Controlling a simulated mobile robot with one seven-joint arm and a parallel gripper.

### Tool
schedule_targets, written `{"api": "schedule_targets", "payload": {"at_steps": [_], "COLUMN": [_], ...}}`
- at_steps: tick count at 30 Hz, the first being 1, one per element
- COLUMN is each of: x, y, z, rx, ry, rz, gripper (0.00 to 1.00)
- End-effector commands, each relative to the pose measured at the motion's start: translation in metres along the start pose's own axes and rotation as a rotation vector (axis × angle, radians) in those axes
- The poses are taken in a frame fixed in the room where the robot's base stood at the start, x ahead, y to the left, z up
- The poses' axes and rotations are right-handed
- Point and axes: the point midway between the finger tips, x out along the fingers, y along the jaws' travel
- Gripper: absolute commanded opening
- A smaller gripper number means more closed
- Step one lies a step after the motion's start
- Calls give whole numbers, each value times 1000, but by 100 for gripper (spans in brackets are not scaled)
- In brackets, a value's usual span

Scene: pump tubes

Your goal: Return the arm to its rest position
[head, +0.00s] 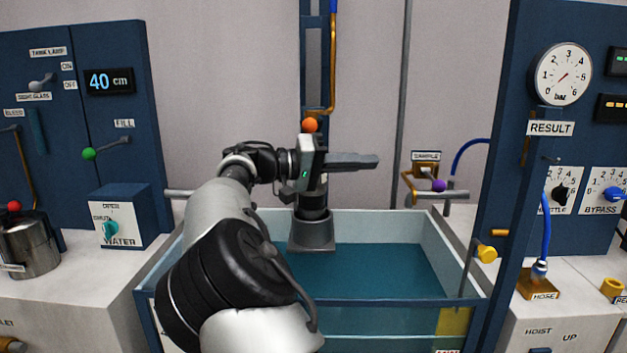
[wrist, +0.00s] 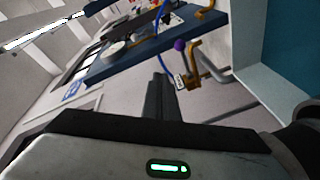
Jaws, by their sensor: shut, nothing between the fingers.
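My arm reaches up from the bottom of the head view over the front of the water tank. My gripper (head: 376,161) points to the right, above the tank, with its dark fingers together and nothing visible between them. In the wrist view my gripper (wrist: 158,78) shows as a dark closed pair of fingers pointing away from the camera. It appears apart from everything around it. A purple-knobbed brass valve (head: 438,185) lies to the right of the fingertips; it also shows in the wrist view (wrist: 180,46).
The open tank (head: 455,292) holds teal water below my arm. A column with an orange ball (head: 310,125) stands behind my wrist. The left cabinet (head: 110,110) and right panel with a gauge (head: 561,74) flank the tank.

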Motion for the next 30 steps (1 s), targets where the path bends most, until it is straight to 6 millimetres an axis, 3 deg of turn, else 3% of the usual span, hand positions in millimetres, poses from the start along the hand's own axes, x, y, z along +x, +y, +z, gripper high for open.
{"api": "schedule_targets", "payload": {"at_steps": [1,4,7,10,14,21,30], "x": [36,93,126,135,120,53,-8], "y": [2,-2,-6,-6,2,39,62], "z": [18,66,119,167,217,293,353], "rx": [-22,-71,-99,-105,-85,-5,65], "ry": [-86,-249,-382,-470,-518,-445,-290], "rz": [-67,-242,-448,-654,-894,-1256,-1400], "gripper": [0,0,0,0,0,0,0]}}
